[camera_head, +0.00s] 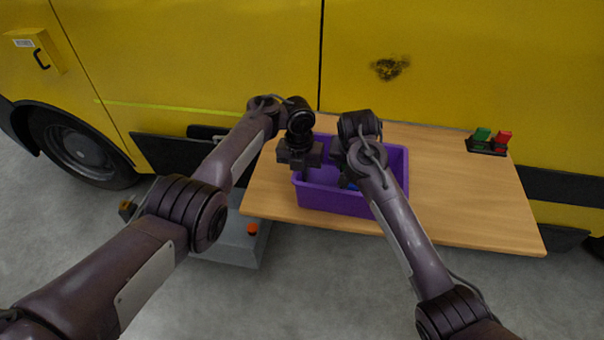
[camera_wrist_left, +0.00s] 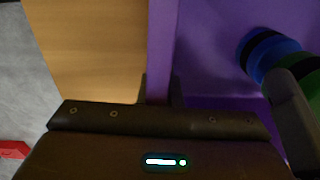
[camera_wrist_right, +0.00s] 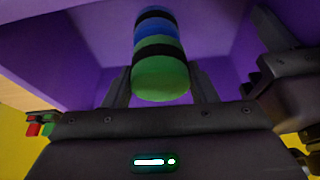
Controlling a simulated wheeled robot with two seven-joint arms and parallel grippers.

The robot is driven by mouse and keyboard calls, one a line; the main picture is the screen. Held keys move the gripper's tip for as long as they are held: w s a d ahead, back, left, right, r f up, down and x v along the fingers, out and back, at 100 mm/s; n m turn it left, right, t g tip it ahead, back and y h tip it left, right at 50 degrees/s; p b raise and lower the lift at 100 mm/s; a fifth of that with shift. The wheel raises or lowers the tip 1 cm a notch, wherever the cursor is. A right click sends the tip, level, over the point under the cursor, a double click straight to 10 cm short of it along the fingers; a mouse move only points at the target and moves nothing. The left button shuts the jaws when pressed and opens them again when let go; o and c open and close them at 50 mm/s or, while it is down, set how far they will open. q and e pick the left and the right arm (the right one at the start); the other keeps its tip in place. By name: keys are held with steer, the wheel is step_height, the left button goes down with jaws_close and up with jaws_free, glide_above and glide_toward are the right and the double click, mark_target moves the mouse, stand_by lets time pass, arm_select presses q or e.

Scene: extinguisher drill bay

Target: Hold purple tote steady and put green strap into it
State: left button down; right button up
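The purple tote (camera_head: 335,200) stands upright on the wooden table. My left gripper (camera_head: 304,172) is shut on its left wall, which runs between the fingers in the left wrist view (camera_wrist_left: 160,90). My right gripper (camera_wrist_right: 160,80) is inside the tote, shut on the green strap (camera_wrist_right: 160,78), a roll with a black band. A blue banded roll (camera_wrist_right: 153,30) lies in line right beyond the green one; I cannot tell whether they touch. Both also show in the left wrist view, blue (camera_wrist_left: 270,52) and green (camera_wrist_left: 314,84). My right arm hides much of the tote's inside in the head view.
A black holder (camera_head: 486,151) with a green and a red piece stands at the table's back right. The table (camera_head: 470,205) is clear between it and the tote. A yellow vehicle (camera_head: 440,60) closes off the back.

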steer(key=o, duration=0.5)
steer(key=shift+o, duration=0.2)
steer(key=v, duration=1.2)
steer(key=shift+w+r, duration=0.1)
steer(key=shift+w, duration=0.05)
arm_select(q)
steer(key=c, duration=1.5)
jaws_free()
steer(key=shift+c, duration=0.2)
